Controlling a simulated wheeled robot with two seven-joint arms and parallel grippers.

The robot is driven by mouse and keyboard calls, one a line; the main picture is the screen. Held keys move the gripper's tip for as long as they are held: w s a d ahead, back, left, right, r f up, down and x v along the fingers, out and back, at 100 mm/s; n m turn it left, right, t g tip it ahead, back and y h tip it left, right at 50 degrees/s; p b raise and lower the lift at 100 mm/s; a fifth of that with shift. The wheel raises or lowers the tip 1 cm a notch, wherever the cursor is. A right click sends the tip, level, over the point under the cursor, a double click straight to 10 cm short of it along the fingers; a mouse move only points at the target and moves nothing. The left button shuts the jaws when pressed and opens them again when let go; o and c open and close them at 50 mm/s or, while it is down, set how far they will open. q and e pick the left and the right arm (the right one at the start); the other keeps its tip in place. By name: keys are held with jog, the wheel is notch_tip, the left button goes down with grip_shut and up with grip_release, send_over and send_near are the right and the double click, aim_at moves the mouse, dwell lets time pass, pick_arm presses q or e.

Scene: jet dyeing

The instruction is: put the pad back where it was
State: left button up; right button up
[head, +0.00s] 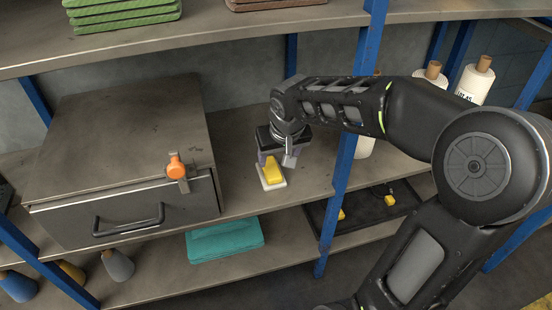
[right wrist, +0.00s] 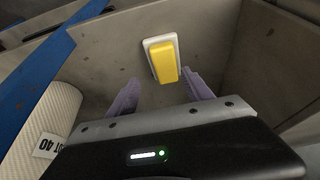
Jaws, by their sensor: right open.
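A yellow pad (head: 273,174) with a white base lies on the middle shelf, to the right of the grey metal box. It also shows in the right wrist view as a yellow block (right wrist: 164,61) on a white plate. My right gripper (head: 276,163) is just behind the pad in the head view. In the right wrist view its two purple fingers (right wrist: 158,92) are spread apart with nothing between them, and the pad lies just beyond their tips. My left gripper is not in view.
A grey metal box (head: 120,140) with a drawer handle and orange knob (head: 176,168) stands left. A blue post (head: 345,165) rises to the right. White rolls (head: 475,82) stand behind my arm. A dark tray (head: 365,212) with yellow items and a teal stack (head: 225,240) lie below.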

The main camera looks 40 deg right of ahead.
jog(key=p+v, duration=0.1)
jog(key=v, duration=0.5)
jog(key=shift+r, duration=0.25)
jog(key=shift+s, duration=0.2)
dwell(0.4)
